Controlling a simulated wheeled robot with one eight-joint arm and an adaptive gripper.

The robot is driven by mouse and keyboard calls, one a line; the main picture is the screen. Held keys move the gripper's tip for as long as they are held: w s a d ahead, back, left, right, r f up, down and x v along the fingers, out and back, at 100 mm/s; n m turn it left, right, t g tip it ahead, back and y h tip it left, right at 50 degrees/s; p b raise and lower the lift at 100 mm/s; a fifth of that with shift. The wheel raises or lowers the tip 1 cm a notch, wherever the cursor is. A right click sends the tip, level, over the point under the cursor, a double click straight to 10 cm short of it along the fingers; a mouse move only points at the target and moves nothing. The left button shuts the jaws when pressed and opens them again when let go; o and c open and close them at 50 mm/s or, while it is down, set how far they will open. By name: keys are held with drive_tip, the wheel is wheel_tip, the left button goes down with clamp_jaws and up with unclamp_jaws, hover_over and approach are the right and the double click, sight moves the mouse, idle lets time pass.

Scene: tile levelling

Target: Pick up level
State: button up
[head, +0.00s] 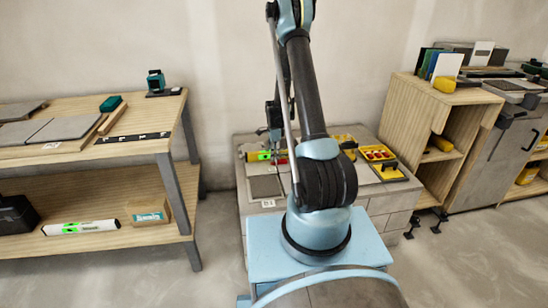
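A longer white level (80,227) with green sections lies on the lower shelf of the left wooden bench. My gripper (272,140) hangs just above the short level, left of my arm. My arm partly hides the gripper and the stand. The fingers are too small and dark to tell whether they are open, shut or touching the level.
The block stand (375,203) also bears a yellow tray (377,153) and a yellow-and-black tool (388,172). A wooden shelf unit (408,108) stands at right. Floor between bench and stand is clear.

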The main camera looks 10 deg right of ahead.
drive_tip(key=shift+f, duration=0.2)
drive_tip(key=shift+c, duration=0.5)
clamp_jaws()
